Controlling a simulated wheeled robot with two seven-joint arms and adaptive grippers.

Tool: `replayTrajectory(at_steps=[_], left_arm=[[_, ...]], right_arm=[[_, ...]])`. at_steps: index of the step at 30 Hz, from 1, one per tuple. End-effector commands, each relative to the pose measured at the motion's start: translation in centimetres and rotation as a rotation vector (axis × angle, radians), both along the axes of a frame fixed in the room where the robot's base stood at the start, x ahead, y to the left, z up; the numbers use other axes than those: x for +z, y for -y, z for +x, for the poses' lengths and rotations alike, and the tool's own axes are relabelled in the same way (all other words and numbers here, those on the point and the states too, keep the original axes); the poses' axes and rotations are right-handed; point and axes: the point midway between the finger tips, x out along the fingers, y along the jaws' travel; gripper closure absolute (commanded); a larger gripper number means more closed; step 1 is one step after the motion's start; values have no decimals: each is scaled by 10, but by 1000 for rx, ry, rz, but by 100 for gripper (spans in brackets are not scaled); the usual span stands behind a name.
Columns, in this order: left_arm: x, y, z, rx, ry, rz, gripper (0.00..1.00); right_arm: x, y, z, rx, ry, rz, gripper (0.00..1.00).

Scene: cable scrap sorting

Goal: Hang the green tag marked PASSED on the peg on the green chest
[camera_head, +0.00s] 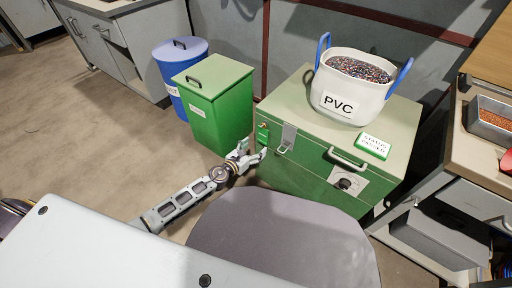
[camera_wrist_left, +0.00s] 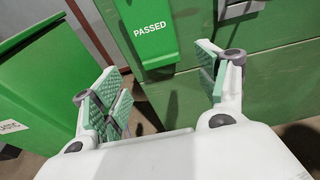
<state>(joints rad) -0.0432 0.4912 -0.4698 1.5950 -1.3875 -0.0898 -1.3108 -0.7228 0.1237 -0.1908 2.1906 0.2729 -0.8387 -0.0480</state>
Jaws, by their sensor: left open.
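The green tag marked PASSED (camera_wrist_left: 148,32) is upright against the front of the green chest (camera_wrist_left: 260,72), near its left edge. In the head view the tag (camera_head: 262,133) shows small beside the chest's latch. Its upper end is cut off in the wrist view, so I cannot make out the peg or whether the tag hangs on it. My left gripper (camera_head: 254,150) is open and empty, just below and in front of the tag. In the wrist view its fingers (camera_wrist_left: 158,66) stand apart, either side of the tag's lower end, without visibly touching it. My right gripper is not in view.
On the chest (camera_head: 285,175) stand a white PVC tub (camera_head: 340,103) and a green-white STATUS PASSED block (camera_head: 374,146). A green bin (camera_head: 222,112) and a blue drum (camera_head: 178,62) stand left of it. A grey rounded seat-like shape (camera_head: 285,240) is in front.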

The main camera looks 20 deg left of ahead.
Motion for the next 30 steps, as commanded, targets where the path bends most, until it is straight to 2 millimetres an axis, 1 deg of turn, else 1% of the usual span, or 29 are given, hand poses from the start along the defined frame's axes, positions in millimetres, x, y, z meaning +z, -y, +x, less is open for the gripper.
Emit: replayTrajectory(at_steps=[12,30], left_arm=[[7,-12,-35,-2,-1,0,26],[17,-27,-76,-1,0,0,26]], right_arm=[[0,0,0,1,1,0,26],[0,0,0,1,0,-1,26]])
